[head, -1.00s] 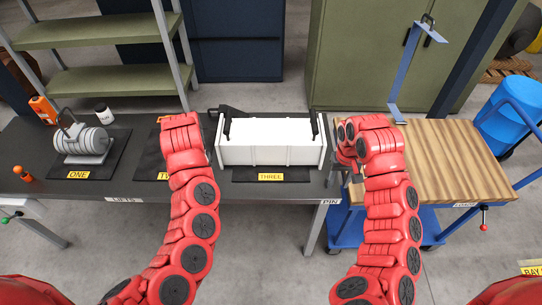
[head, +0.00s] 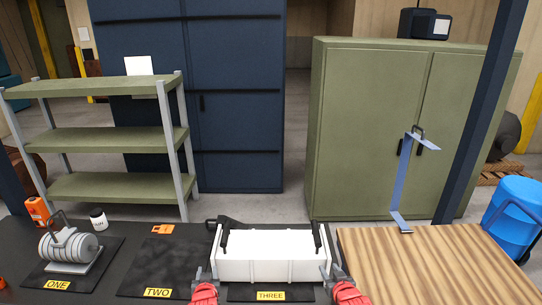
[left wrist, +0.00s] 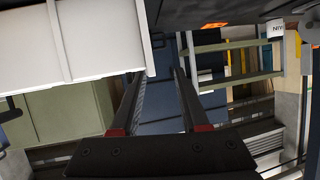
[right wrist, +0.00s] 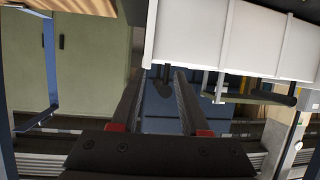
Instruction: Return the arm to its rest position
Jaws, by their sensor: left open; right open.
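My left gripper (head: 206,274) is at the left end of the white box (head: 272,257) in the head view. My right gripper (head: 338,277) is at the box's right end. Both have two parallel fingers standing apart, with nothing seen between them. The left wrist view shows the left fingers (left wrist: 160,78) beside the box (left wrist: 70,45). The right wrist view shows the right fingers (right wrist: 160,78) beside the box (right wrist: 235,38). I cannot tell whether any finger touches it. The box sits on the mat marked THREE (head: 270,296). Most of both arms is out of view.
Left on the dark bench are mat TWO (head: 155,268), bare except for an orange item at its far edge, and a ribbed cylinder unit (head: 68,248) on mat ONE. A wooden top (head: 430,262) at right is clear apart from a blue bracket (head: 401,180) at its far edge.

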